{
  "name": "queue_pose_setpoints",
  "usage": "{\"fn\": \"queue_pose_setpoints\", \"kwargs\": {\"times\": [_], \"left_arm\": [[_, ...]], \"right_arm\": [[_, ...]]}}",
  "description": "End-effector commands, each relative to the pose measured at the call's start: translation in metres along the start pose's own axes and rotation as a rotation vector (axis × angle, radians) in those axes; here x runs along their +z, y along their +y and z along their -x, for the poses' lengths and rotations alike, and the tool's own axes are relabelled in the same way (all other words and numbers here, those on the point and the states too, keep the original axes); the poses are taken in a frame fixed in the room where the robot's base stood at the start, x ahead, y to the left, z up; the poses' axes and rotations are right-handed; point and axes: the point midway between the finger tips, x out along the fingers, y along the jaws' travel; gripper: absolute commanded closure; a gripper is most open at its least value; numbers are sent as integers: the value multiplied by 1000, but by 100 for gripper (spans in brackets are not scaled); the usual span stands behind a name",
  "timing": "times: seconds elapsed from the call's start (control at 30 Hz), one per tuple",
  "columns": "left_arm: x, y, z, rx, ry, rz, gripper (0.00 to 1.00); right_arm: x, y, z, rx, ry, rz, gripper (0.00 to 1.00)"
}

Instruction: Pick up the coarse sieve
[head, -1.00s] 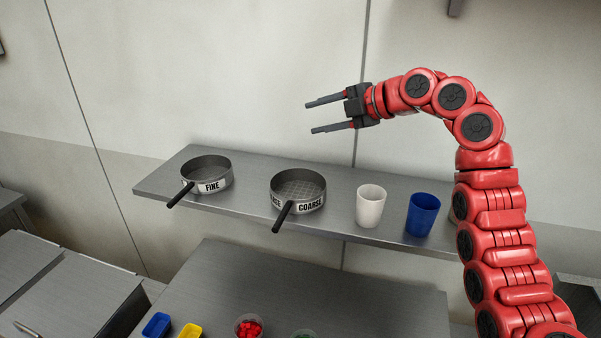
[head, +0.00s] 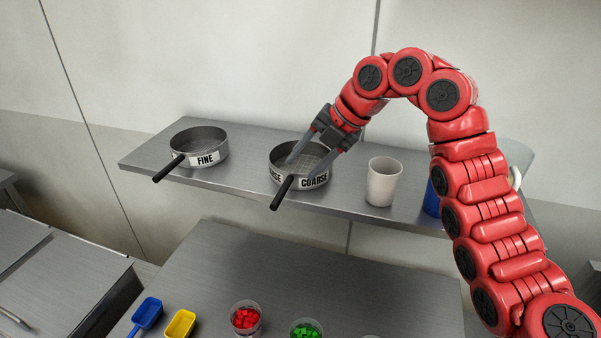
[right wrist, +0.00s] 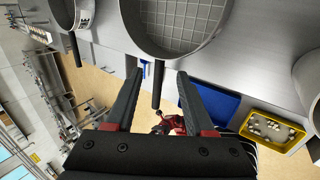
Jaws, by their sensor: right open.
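The coarse sieve (head: 316,182) sits on the metal shelf, a round metal pan with a mesh bottom and a "COARSE" label. Its black handle (head: 283,193) points toward the front left. My right gripper (head: 299,169) is open above the sieve, its fingers pointing down and toward the handle side. In the right wrist view, the sieve's mesh (right wrist: 178,22) is at the top and its handle (right wrist: 157,88) shows between the two open fingers (right wrist: 159,74). I cannot tell how far the fingertips are from the handle. My left gripper is not in view.
The fine sieve (head: 206,159) stands left on the shelf (head: 245,180). A white cup (head: 383,182) and a blue cup (head: 431,200), partly behind my arm, stand right. Below, a counter holds a blue scoop (head: 147,313), a yellow one (head: 180,324), red cubes (head: 246,318) and green cubes (head: 306,331).

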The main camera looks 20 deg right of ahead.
Motion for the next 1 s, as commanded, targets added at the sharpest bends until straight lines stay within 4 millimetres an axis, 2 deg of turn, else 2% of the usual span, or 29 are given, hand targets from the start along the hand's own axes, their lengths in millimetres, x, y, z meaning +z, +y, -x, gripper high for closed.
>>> {"fn": "queue_pose_setpoints", "kwargs": {"times": [0.33,0.43,0.67,0.97,1.0], "left_arm": [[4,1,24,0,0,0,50],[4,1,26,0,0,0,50],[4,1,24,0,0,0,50],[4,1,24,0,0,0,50],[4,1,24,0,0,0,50]], "right_arm": [[-5,-1,-48,2,2,0,46],[-5,0,-54,1,1,-1,46],[-4,1,-53,1,-1,-1,46],[-4,1,-53,1,-1,0,98],[-4,1,-53,1,-1,-1,100]]}}
